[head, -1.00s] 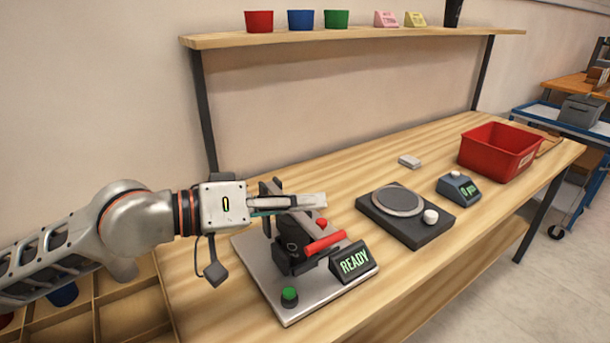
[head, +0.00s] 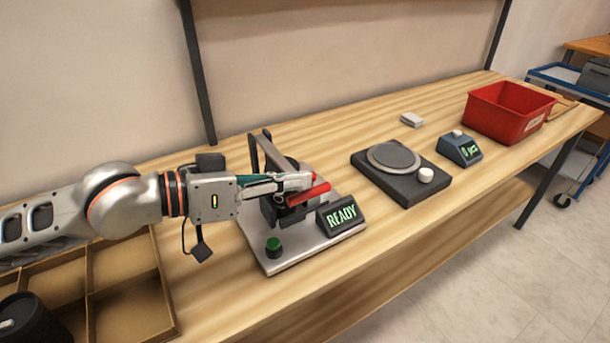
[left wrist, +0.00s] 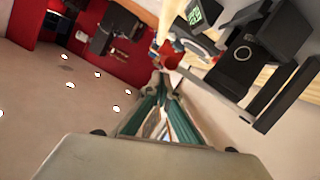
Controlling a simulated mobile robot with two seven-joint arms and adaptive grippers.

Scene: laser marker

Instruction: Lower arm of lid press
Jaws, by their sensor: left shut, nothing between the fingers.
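The lid press stands on a grey metal base plate (head: 290,258) on the bench, with a dark upright frame (head: 272,152). Its red handle (head: 308,195) sticks out sideways above the plate, near the READY display (head: 342,212). A green button (head: 273,246) is on the plate's front corner. My left gripper (head: 308,181) is shut and empty, its fingertips just above and behind the red handle in the head view; whether they touch is unclear. In the left wrist view the closed fingertips (left wrist: 165,80) point at a red part (left wrist: 168,56). My right gripper is out of view.
A scale with a round plate (head: 393,155), a small counter display (head: 459,149), a white block (head: 411,120) and a red bin (head: 508,110) stand to the right. A wooden compartment tray (head: 130,312) lies front left. The bench front edge is clear.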

